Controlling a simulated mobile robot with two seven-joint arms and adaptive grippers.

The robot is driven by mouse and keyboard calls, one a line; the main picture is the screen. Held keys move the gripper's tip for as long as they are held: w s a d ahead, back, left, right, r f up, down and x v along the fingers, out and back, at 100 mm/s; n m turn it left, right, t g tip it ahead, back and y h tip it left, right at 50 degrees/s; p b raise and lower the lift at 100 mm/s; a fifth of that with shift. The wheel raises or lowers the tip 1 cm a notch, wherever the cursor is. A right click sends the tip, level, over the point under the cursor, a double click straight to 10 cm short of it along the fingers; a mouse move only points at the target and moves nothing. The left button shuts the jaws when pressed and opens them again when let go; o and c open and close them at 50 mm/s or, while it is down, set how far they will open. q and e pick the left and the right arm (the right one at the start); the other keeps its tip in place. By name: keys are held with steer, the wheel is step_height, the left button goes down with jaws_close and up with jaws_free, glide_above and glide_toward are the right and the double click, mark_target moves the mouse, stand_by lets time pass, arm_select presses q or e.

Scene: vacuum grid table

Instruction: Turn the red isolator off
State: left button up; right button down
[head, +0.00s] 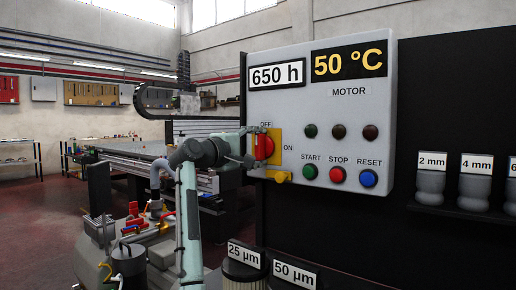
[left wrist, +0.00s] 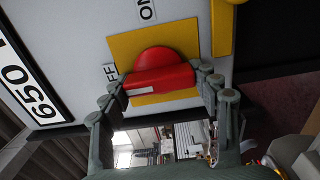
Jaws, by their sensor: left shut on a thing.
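The red isolator knob (head: 267,146) sits on a yellow plate (head: 278,139) at the lower left of the grey motor panel. OFF is printed above the plate and ON to its right. My left gripper (head: 249,148) reaches the knob from the left. In the left wrist view, its fingers (left wrist: 163,84) are closed on both ends of the red knob's grip bar (left wrist: 165,78). The bar's white mark lies at the end near the OFF lettering, partly beside the left finger. Some of the knob is hidden by the gripper in the head view. My right gripper is not in view.
A yellow tab (head: 279,176) sticks out below the plate. START (head: 310,172), STOP (head: 337,174) and RESET (head: 368,178) buttons and several dark lamps are to the right. Labelled pots (head: 430,186) stand on a shelf at right. Filter jars (head: 245,272) stand below.

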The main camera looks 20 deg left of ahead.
arm_select(q)
steer(key=o, duration=1.2)
steer(key=shift+c, duration=0.2)
steer(key=shift+s, duration=0.1)
steer(key=v, duration=1.2)
steer(key=x, duration=1.2)
